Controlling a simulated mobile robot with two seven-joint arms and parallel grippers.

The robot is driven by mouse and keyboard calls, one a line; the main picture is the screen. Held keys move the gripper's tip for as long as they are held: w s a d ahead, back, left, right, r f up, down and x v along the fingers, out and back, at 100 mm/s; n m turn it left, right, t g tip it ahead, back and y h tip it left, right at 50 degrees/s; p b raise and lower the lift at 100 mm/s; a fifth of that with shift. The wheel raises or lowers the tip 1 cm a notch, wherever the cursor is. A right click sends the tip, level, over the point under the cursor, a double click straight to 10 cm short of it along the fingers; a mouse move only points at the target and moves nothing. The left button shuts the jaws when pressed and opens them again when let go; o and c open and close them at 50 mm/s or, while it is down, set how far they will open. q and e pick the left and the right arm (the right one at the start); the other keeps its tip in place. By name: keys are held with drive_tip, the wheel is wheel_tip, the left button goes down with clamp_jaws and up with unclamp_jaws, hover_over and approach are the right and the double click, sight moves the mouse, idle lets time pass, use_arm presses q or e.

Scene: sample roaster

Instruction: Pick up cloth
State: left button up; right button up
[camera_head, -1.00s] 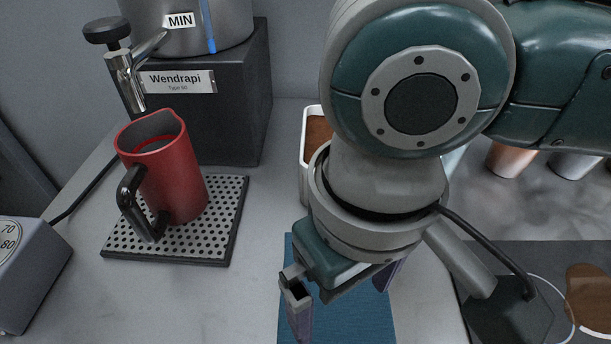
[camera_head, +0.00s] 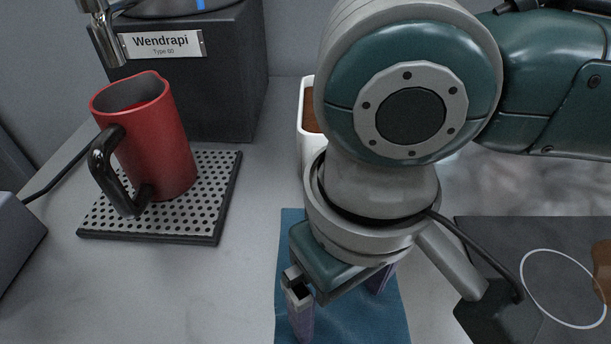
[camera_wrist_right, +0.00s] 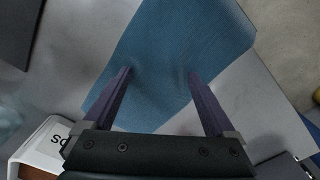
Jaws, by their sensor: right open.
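The blue cloth (camera_head: 353,315) lies flat on the grey counter in the head view, partly hidden by my right gripper and arm. It also shows in the right wrist view (camera_wrist_right: 180,45), where its surface looks slightly creased between the fingers. My right gripper (camera_head: 342,305) is open above the cloth, its two purple fingers pointing down. In the right wrist view the open gripper (camera_wrist_right: 160,78) has its fingertips over the cloth with nothing held between them. I cannot tell whether the tips touch it. My left gripper is not in view.
A red jug (camera_head: 160,140) stands on a perforated drip tray (camera_head: 218,190) at the left, before a dark machine labelled Wendrapi (camera_head: 215,90). A white container with brown contents (camera_head: 307,125) stands behind my right arm. A dark mat with a white ring (camera_head: 520,240) lies right.

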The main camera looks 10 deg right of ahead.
drive_tip(key=c, duration=1.3)
drive_tip(key=shift+r, duration=0.15)
clamp_jaws()
wheel_tip(320, 180, up, 12)
drive_tip(key=p, duration=1.4)
drive_tip(key=shift+f+p, duration=0.2)
drive_tip(key=shift+p, duration=0.15)
